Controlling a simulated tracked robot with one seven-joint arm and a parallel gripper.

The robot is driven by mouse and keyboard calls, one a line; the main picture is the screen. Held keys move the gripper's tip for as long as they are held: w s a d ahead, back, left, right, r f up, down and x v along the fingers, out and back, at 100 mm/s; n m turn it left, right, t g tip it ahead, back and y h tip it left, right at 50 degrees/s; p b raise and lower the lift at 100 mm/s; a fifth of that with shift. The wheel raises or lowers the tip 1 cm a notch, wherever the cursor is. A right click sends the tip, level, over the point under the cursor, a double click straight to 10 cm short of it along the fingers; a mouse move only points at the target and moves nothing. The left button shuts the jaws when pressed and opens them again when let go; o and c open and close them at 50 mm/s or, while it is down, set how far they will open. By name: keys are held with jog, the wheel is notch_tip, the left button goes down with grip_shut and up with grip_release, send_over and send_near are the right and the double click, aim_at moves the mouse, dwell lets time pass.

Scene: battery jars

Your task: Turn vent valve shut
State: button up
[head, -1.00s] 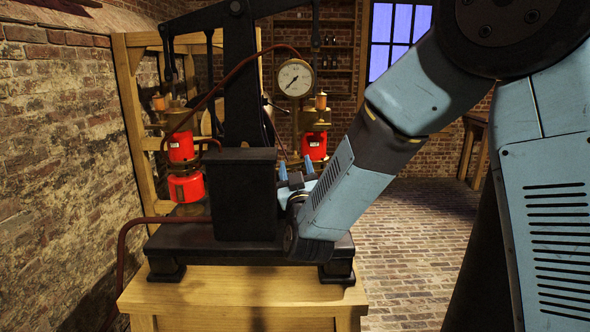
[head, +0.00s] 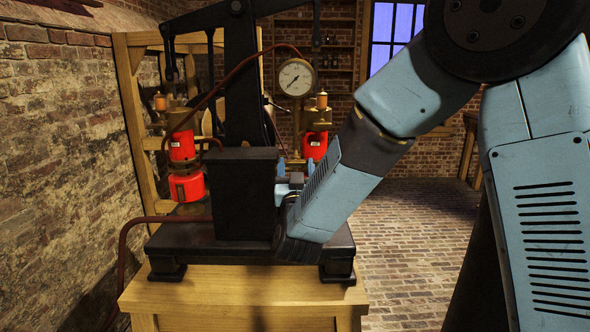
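The vent valve cannot be made out; it may be hidden behind the black box-shaped block (head: 246,195) or my arm. My gripper (head: 287,166) is mostly hidden just right of this block, behind my blue forearm. Only small blue parts of it show, beside a dark red piece (head: 297,162). I cannot tell whether its fingers are open or shut, or whether they touch anything. A round white pressure gauge (head: 296,78) stands above and behind, its needle visible.
The black machine base (head: 190,244) rests on a wooden table (head: 240,290). Red jars with brass fittings stand at left (head: 182,146) and behind my arm (head: 315,145). A dark red hose (head: 124,245) curves off the left side. Brick floor (head: 410,235) is open at right.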

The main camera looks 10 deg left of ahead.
jog(key=shift+o, duration=1.4)
jog(key=v, duration=1.4)
jog(key=shift+w+f, duration=0.1)
jog(key=shift+w, duration=0.05)
